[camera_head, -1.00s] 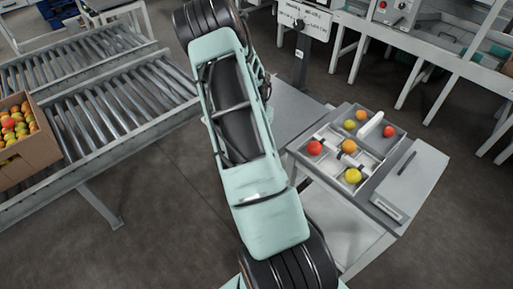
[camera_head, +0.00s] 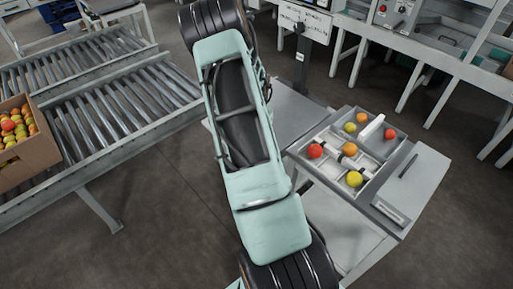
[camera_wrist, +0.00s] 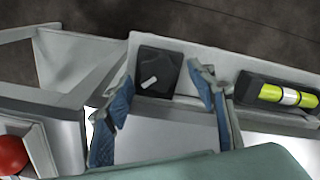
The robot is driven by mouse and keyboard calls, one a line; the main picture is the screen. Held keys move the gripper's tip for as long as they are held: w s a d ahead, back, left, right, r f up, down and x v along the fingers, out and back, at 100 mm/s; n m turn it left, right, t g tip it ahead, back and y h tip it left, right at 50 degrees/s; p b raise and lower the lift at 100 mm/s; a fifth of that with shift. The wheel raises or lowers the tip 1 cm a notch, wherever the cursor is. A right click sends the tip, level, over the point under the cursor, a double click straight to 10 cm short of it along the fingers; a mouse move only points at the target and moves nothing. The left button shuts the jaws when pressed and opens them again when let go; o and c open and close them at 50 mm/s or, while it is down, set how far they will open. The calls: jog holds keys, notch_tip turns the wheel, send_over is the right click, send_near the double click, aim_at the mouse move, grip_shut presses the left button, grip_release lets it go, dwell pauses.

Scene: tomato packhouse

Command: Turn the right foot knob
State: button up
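In the wrist view, a black square block (camera_wrist: 155,73) with a short pale bar on top sits on a light grey surface. It looks like a foot knob, but I cannot tell from its form whether it is the right one. My gripper (camera_wrist: 163,82) is open, with one blue-padded finger on each side of the block. I see no clear contact between the fingers and the block. A spirit level (camera_wrist: 290,96) with yellow-green vial parts in a black housing lies to the right. In the head view my arm hides the gripper.
A grey tray (camera_head: 292,153) holding several red, orange and yellow tomatoes stands on a bench beside my arm. A red tomato (camera_wrist: 12,155) shows at the wrist view's lower left. A roller conveyor (camera_head: 120,105) with a cardboard box (camera_head: 40,158) of fruit is at left.

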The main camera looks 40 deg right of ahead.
notch_tip(320, 180, up, 12)
dwell(0.6)
dwell(0.5)
